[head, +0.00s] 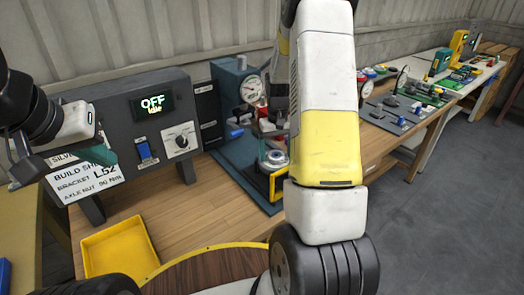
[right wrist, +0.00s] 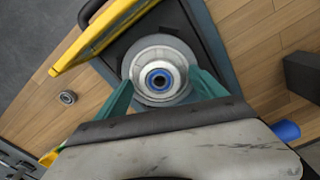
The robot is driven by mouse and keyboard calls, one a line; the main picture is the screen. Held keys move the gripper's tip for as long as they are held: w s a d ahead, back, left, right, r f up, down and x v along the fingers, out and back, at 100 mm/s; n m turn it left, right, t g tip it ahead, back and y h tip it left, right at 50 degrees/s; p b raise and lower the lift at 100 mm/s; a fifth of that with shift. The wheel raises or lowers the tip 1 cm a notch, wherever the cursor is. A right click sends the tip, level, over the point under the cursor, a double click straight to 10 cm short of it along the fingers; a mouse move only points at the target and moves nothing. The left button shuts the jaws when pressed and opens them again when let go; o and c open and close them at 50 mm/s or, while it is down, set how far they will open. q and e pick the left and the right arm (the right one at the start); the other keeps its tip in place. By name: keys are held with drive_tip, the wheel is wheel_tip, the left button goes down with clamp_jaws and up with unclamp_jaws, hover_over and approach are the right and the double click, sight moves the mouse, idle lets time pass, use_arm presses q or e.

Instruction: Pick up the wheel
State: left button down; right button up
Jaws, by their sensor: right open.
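The wheel (right wrist: 143,63) is a pale grey disc with a blue ring around a dark centre hole. It sits on the dark base of the press. In the head view the wheel (head: 275,158) shows small, partly behind my right arm. My right gripper (right wrist: 160,78) is open, with one teal finger on each side of the wheel. I cannot tell whether the fingers touch it. My left gripper (head: 103,153) hangs at the far left, in front of the sign, away from the wheel; its opening is unclear.
A yellow guard (right wrist: 100,38) stands beside the wheel. A small metal ring (right wrist: 67,97) lies on the wood. A blue cylinder (right wrist: 286,131) is at the right. A yellow tray (head: 118,250) and a control box reading OFF (head: 112,112) stand left of the press (head: 232,90).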

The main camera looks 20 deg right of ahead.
drive_tip(key=shift+f, duration=0.1)
drive_tip(key=shift+c, duration=0.2)
clamp_jaws()
wheel_tip(320, 180, up, 10)
idle(0.7)
drive_tip(key=shift+r, duration=1.55)
